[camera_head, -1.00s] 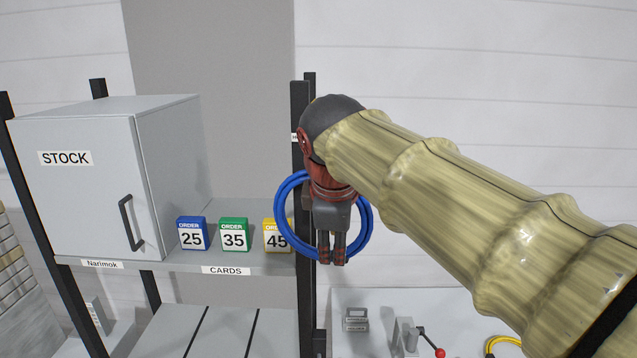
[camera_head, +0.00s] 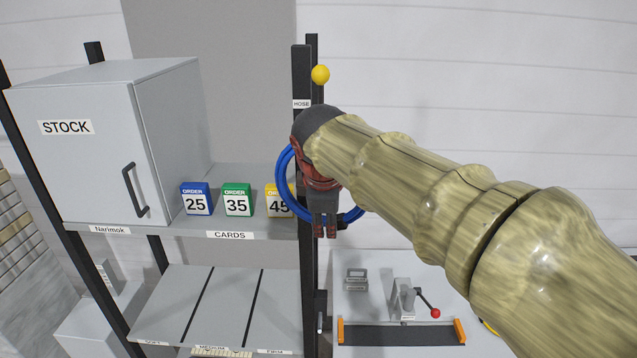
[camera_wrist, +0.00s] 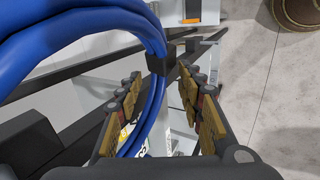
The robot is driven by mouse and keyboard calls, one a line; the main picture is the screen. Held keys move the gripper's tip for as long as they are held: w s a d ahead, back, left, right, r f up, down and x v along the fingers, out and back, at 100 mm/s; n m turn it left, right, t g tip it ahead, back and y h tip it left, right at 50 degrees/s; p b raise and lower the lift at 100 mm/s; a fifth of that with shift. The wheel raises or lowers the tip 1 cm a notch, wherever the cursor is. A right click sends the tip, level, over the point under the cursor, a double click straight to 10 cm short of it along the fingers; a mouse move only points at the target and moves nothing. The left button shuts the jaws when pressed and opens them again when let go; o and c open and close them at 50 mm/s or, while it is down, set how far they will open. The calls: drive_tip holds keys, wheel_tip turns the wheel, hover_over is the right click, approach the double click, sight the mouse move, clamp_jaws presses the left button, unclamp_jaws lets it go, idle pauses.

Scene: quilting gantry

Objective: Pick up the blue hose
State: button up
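The blue hose (camera_head: 285,178) is a coiled loop hanging on the black upright post, partly hidden behind my gripper (camera_head: 325,232). A black band on the hose shows just right of my fingertips. In the wrist view the hose (camera_wrist: 152,38) curves in from the upper left and runs down between my two fingers (camera_wrist: 163,108), closer to the left one. The black band (camera_wrist: 158,64) sits just beyond the fingertips. The fingers stand apart and are not closed on the hose. I cannot tell whether the left finger touches it.
The post (camera_head: 301,140) bears a HOSE label and a yellow ball (camera_head: 320,74) near its top. Left are a shelf with order cards (camera_head: 236,200) and a STOCK cabinet (camera_head: 75,165). Below right, a table (camera_head: 375,285) carries a red-knobbed lever (camera_head: 428,304).

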drive_tip(key=shift+c, duration=0.5)
clamp_jaws()
drive_tip(key=shift+r, duration=0.1)
